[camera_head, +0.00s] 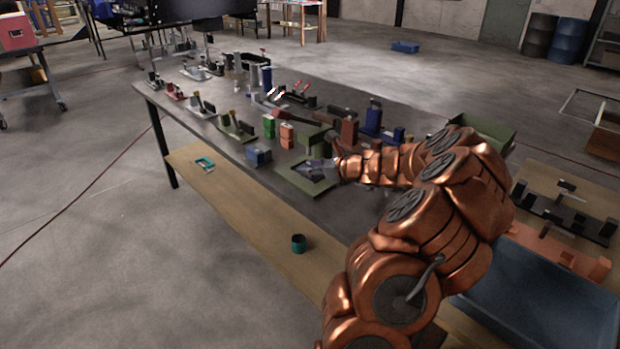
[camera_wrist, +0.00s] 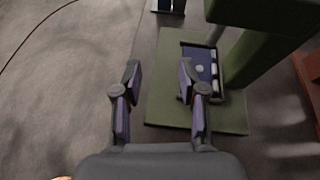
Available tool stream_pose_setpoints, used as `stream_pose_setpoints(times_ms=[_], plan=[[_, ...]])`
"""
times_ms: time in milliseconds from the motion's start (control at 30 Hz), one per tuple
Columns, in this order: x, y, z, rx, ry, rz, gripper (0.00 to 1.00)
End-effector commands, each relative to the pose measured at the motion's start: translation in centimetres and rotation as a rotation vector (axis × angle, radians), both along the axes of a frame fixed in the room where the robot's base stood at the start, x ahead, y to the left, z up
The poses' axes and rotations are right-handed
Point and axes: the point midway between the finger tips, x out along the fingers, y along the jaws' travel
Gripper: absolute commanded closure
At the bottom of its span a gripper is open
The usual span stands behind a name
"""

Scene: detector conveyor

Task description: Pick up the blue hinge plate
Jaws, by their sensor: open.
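A blue plate with pale round spots, which looks like the blue hinge plate (camera_wrist: 198,58), lies on a green base (camera_wrist: 168,105) in the wrist view. My gripper (camera_wrist: 158,82) is open and empty between its fingers. Its right finger is beside the blue plate's left edge in the picture and covers part of it; I cannot tell whether they touch. In the head view, my gripper (camera_head: 322,165) is over the green base (camera_head: 300,184) near the table's front edge, and the blue plate is not clear there.
A green upright (camera_wrist: 262,45) rises right of the blue plate. A blue block (camera_head: 258,155) stands left of the green base. Green (camera_head: 269,126) and orange (camera_head: 286,136) blocks stand behind it. A lower wooden shelf (camera_head: 240,215) runs along the front, with a dark green cup (camera_head: 298,244).

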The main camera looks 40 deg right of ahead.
Motion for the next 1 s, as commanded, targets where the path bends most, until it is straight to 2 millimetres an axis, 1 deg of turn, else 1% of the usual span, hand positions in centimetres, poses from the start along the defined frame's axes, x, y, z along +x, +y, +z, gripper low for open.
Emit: stream_pose_setpoints(times_ms=[33, 100, 200, 267, 667, 900, 1000], plan=[[-0.8, -1.7, -1.2, 0.03, 0.003, -0.048, 0.58], [-1.5, -3.3, -2.0, 0.062, 0.004, -0.098, 0.58], [-1.8, -4.3, -2.5, 0.084, 0.003, -0.13, 0.58], [-1.6, -4.5, -2.7, 0.088, 0.003, -0.136, 0.58], [1.2, -4.3, -3.5, 0.085, 0.002, -0.133, 0.58], [4.0, -4.0, -4.6, 0.084, 0.005, -0.131, 0.58], [4.8, -4.0, -4.9, 0.084, 0.004, -0.131, 0.58]])
